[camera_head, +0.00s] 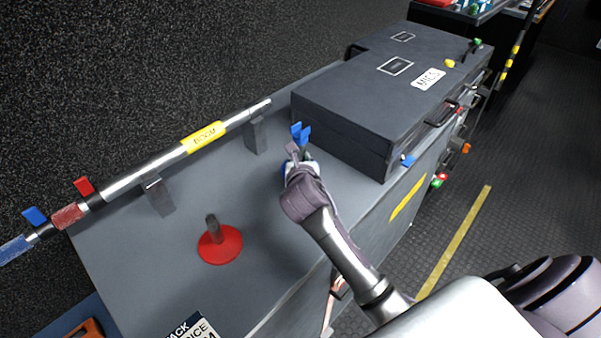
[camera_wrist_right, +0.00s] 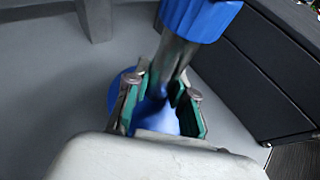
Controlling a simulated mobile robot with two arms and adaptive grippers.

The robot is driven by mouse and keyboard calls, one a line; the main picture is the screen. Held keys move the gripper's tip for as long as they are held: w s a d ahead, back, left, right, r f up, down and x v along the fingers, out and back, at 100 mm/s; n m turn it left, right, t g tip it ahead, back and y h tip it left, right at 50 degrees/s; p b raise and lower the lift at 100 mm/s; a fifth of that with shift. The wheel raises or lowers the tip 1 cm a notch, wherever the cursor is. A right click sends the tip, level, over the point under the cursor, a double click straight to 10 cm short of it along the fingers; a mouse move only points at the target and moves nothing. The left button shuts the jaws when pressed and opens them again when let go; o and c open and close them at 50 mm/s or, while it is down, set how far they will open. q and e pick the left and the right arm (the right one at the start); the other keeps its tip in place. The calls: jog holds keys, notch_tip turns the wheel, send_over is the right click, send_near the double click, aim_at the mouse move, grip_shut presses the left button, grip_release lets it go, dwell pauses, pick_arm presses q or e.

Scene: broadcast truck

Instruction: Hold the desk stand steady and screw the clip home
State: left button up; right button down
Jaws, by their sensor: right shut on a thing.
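A blue desk stand (camera_head: 286,177) is on the grey counter, mostly hidden by my right gripper (camera_head: 301,168) in the head view. In the right wrist view, the gripper (camera_wrist_right: 160,105) is shut on the stand, its green-padded fingers on either side of it. The stand's dark post (camera_wrist_right: 172,62) rises between the fingers, with a blue clip (camera_wrist_right: 201,16) at its top. The forked blue clip also shows in the head view (camera_head: 301,133). How tightly the clip sits on the post cannot be told. My left gripper is not in view.
A red round stand (camera_head: 221,246) with a dark post is on the counter. A boom pole (camera_head: 203,138) lies on supports along the back. A large dark "MICS" case (camera_head: 343,113) stands close to the right of my gripper. The counter between the red stand and pole is clear.

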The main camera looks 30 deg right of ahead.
notch_tip(320, 180, down, 4)
jog(key=shift+b, duration=0.5)
jog(key=c, duration=1)
grip_release()
jog(key=shift+f, duration=0.1)
jog(key=shift+s+r, duration=0.15)
jog(key=shift+r, duration=0.05)
jog(key=p+v, duration=0.1)
jog(key=v, duration=1)
jog(key=shift+s+a+p, duration=0.15)
jog(key=shift+s+p, duration=0.15)
jog(key=shift+s, duration=0.1)
